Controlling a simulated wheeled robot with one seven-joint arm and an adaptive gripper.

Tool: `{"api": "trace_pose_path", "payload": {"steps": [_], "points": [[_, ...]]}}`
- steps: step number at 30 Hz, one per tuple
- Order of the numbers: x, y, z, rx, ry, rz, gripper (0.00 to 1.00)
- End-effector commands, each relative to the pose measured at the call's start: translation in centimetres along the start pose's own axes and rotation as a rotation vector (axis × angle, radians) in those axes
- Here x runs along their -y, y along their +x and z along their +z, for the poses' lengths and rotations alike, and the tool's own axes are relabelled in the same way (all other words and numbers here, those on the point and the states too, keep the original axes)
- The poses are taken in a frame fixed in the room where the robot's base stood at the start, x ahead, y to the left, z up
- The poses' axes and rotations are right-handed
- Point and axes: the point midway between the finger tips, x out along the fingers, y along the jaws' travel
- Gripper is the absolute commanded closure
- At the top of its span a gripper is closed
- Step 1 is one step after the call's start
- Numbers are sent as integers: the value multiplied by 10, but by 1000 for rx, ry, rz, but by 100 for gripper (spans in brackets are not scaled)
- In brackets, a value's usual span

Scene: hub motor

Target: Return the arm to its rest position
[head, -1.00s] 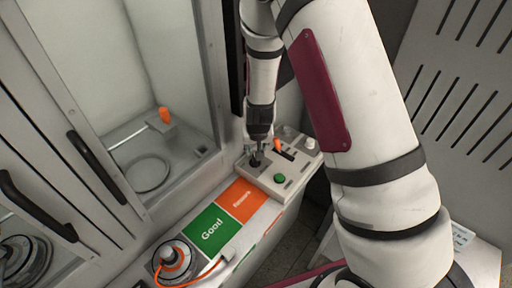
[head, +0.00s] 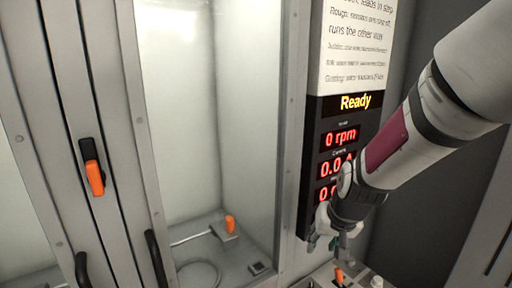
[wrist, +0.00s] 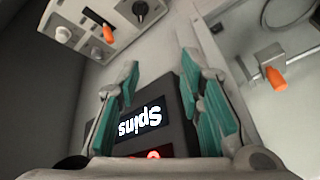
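My gripper (head: 338,240) is in front of the lower part of the display panel, above the control box, in the head view. In the wrist view my gripper (wrist: 165,100) has its two teal-padded fingers wide apart with nothing between them. My white arm with a dark red patch comes in from the right edge of the head view. The display panel (head: 315,110) reads "Ready" and "0 rpm"; my gripper covers part of its lower readings. In the wrist view the display panel (wrist: 183,110) shows behind the fingers with the word "Spins".
The control box (wrist: 120,20) has an orange lever (wrist: 108,33) and a black knob (wrist: 140,8). A glazed cabinet (head: 292,150) stands left of the panel, with an orange-tipped clamp (head: 229,224) inside. An orange latch (head: 95,178) and black handles are further left.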

Motion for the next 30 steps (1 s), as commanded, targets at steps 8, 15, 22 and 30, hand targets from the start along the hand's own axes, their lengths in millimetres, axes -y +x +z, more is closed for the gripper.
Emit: {"api": "trace_pose_path", "payload": {"steps": [8, 15, 22, 30], "points": [[-2, -93, 23, -25, -50, -27, 66], [-10, -159, 59, -45, -95, -18, 66], [-23, -208, 103, -64, -131, 16, 66], [-35, -234, 138, -74, -151, 55, 66]]}}
